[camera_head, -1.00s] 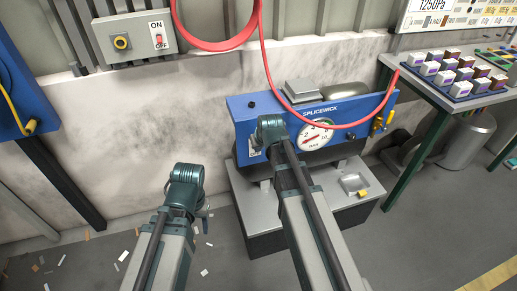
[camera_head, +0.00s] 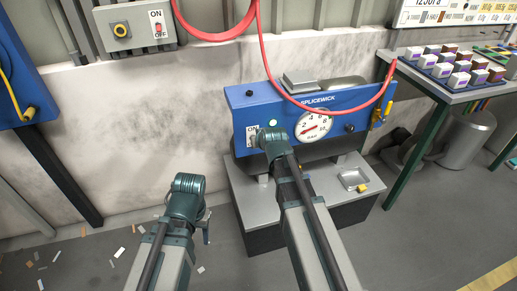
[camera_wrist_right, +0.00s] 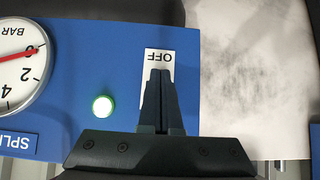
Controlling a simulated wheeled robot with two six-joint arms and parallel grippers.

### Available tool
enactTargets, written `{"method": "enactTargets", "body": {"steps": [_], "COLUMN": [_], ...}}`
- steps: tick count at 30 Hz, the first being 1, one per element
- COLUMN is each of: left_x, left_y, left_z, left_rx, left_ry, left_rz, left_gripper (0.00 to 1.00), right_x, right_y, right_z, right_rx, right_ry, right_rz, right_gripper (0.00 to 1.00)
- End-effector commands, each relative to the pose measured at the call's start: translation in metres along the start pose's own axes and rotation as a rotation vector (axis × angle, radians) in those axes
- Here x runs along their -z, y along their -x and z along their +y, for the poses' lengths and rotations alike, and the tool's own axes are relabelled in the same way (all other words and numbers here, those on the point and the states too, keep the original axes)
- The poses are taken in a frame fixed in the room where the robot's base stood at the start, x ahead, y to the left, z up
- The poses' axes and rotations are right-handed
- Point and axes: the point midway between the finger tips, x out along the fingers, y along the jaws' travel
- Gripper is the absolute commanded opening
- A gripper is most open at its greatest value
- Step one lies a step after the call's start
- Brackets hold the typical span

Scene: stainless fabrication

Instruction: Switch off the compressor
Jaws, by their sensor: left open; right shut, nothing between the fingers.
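The blue compressor (camera_head: 350,101) labelled SPLICEWICK has a round gauge (camera_head: 314,127) and a small lit lamp (camera_head: 273,123). The lamp glows green in the right wrist view (camera_wrist_right: 103,106). A white switch plate (camera_head: 252,132) with ON at its top is at the panel's left end. The right wrist view shows its OFF end (camera_wrist_right: 166,57), upside down. My right gripper (camera_wrist_right: 160,78) is shut and empty, in front of this plate, hiding the switch lever; contact cannot be told. My left gripper (camera_head: 207,228) is open and empty, low, left of the compressor.
A grey wall box (camera_head: 135,28) with a yellow-ringed button and its own red ON/OFF switch is at upper left. A red hose (camera_head: 268,65) loops over the compressor. A table (camera_head: 440,92) with small boxes stands right. Scraps lie on the floor.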

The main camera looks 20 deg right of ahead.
Motion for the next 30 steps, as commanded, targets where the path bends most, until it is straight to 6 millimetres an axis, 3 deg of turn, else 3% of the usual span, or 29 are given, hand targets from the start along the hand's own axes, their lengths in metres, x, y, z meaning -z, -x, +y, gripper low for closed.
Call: {"method": "enactTargets", "body": {"steps": [9,30], "left_x": [0.002,0.001], "left_y": [-0.032,-0.009], "left_z": [0.003,0.001], "left_rx": [0.000,0.000], "left_ry": [0.000,0.000], "left_rz": [0.000,0.000], "left_gripper": [0.56,0.56], "right_x": [-0.010,0.008], "right_y": [-0.008,0.006], "right_z": [0.000,0.000], "right_rx": [0.000,0.000], "right_ry": [0.000,0.001], "right_rz": [0.113,0.110], "right_gripper": [0.00,0.00]}}
